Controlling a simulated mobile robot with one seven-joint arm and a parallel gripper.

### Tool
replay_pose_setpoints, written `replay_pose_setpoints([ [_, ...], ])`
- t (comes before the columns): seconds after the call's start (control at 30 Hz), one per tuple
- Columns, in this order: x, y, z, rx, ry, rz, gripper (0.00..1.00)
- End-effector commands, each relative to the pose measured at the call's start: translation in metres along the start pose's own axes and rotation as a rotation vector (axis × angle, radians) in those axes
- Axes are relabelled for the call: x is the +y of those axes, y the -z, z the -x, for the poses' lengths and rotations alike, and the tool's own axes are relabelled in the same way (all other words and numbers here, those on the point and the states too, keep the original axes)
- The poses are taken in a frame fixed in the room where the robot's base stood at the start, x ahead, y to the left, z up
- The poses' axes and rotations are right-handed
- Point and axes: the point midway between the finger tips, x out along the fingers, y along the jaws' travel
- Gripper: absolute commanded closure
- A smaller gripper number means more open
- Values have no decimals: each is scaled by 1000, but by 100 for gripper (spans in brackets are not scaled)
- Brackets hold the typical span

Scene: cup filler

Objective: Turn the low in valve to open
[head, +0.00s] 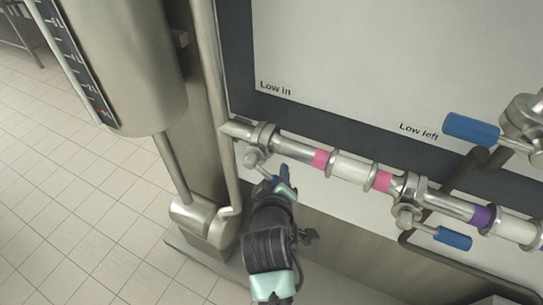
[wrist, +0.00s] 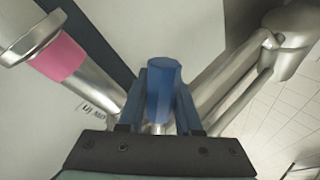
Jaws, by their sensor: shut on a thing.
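The low in valve (head: 252,158) sits on the steel pipe below the "Low in" label, left of centre in the head view. Its thin lever runs down and right toward my gripper. The lever's blue handle (wrist: 163,82) stands between my two fingers in the wrist view. My gripper (head: 280,178) is shut on this handle; in the head view the fingers and hand largely hide it. The wrist view shows my gripper (wrist: 160,105) with one finger on each side of the handle.
Another blue handle (head: 453,238) hangs under the pipe. A steel tank (head: 125,70) and a vertical pipe (head: 212,90) stand on the left. Tiled floor (head: 60,220) lies open at lower left.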

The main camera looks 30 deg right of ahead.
Motion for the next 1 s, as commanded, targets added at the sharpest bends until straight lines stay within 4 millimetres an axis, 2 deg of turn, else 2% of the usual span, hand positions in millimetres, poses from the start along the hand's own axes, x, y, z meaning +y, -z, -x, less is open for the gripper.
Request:
replay_pose_setpoints([
  [0.03,9,5,6,-26,2,37,100],
  [0.5,21,0,14,-174,0,260,100],
  [1.0,22,-1,14,-198,-2,297,100],
])
